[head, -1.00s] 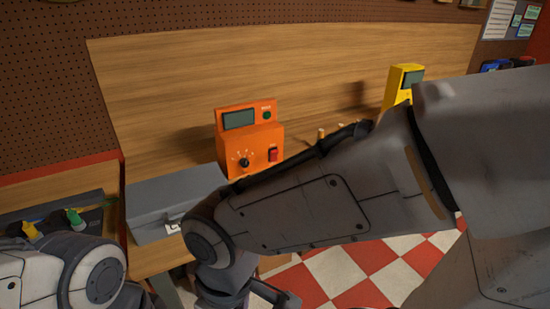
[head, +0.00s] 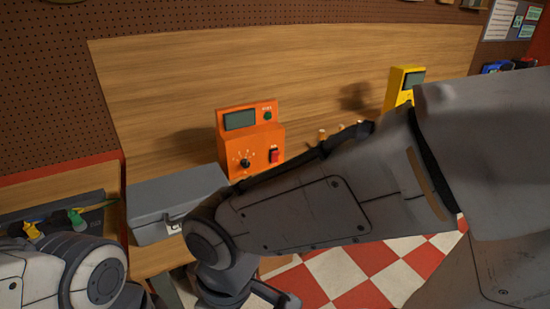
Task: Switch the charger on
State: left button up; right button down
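The orange charger (head: 235,148) stands on the wooden bench against the back board. It has a dark screen (head: 239,120), a green round button or lamp (head: 268,116), a black dial (head: 245,163) and a red rocker switch (head: 274,155). My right arm crosses the view in front of the charger and hides part of the bench at its lower right. Neither gripper's fingertips can be made out; both arms run down toward the lower edge of the view. Nothing of mine visibly touches the switch.
A grey metal box (head: 150,208) with a latch sits left of the charger. A yellow device (head: 401,86) stands at the back right, with several small pegs (head: 340,132) between. A dark tray with coloured tools (head: 75,218) lies at the left. The floor (head: 370,272) is red and white checked.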

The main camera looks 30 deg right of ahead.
aim_at(274, 156)
jog(key=u, duration=2.9)
jog(key=k, duration=0.75)
jog(key=z, duration=2.3)
jog(key=i, duration=0.4)
jog(key=z, duration=0.1)
